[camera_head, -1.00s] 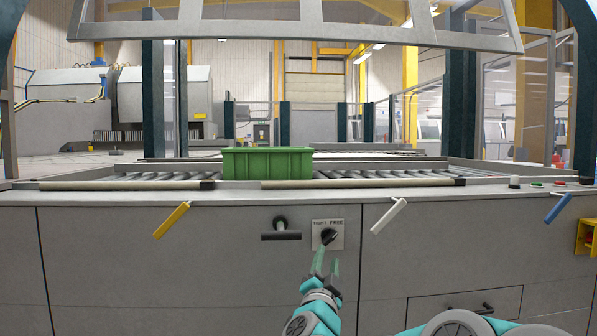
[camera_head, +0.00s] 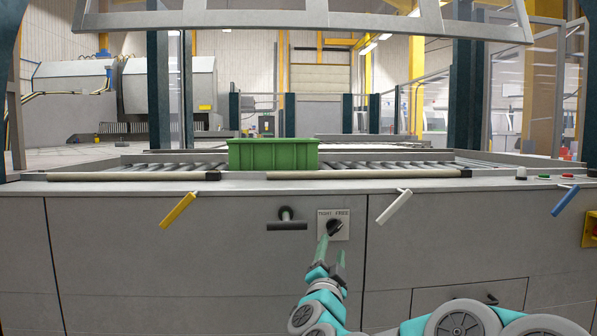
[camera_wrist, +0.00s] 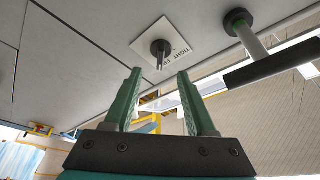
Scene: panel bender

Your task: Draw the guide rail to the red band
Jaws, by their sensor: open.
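A black T-shaped handle (camera_head: 287,222) sticks out of the grey front panel; it also shows in the wrist view (camera_wrist: 270,66). To its right is a light plate (camera_head: 341,214) lettered TIGHT and FREE, with a black knob (camera_head: 334,228). The knob shows in the wrist view (camera_wrist: 160,49), beyond my fingertips. My gripper (camera_head: 331,250) is open and empty, just below the knob in the picture; its two green fingers (camera_wrist: 160,76) stand apart. I cannot make out a red band, nor tell for sure which part is the guide rail.
A green crate (camera_head: 272,154) stands on the roller bed behind beige bars (camera_head: 365,174). Yellow (camera_head: 178,210), white (camera_head: 394,206) and blue (camera_head: 564,200) levers hang along the panel. A drawer (camera_head: 450,298) is at lower right. Buttons (camera_head: 543,177) sit on the right ledge.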

